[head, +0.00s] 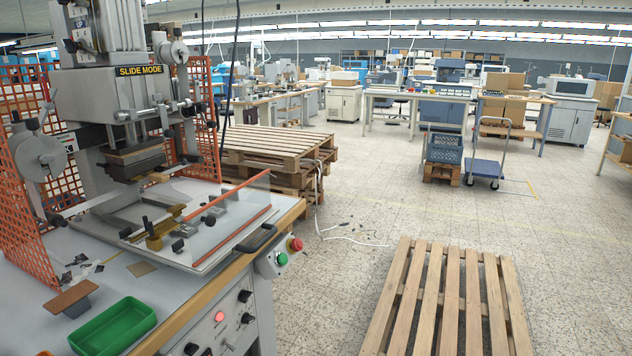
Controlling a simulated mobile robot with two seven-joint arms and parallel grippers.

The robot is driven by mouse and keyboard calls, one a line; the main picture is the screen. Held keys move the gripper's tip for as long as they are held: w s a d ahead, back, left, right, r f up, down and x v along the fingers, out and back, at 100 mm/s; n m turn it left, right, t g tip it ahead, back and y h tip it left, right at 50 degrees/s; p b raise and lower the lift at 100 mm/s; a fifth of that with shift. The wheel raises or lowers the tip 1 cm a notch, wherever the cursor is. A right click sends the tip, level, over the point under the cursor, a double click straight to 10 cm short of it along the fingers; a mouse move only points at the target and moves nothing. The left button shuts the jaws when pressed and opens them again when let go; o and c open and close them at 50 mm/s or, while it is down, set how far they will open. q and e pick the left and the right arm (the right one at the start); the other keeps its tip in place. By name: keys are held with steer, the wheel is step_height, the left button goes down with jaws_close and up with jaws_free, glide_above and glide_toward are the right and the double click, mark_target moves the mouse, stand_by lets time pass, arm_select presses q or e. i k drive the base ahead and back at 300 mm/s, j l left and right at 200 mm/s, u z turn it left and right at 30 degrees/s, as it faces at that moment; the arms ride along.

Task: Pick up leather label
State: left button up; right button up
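A flat brown rectangular piece (68,298), which looks like leather, rests on a small grey block at the left front of the workbench.
The foil stamping press (120,95) stands behind, with orange mesh guards (30,165) and a sliding plate (225,225). A green tray (112,327) sits at the bench's front. Dark scraps (80,268) lie nearby. A wooden pallet (450,300) lies on the floor at right.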

mark_target(66, 299)
steer(key=u, duration=1.45)
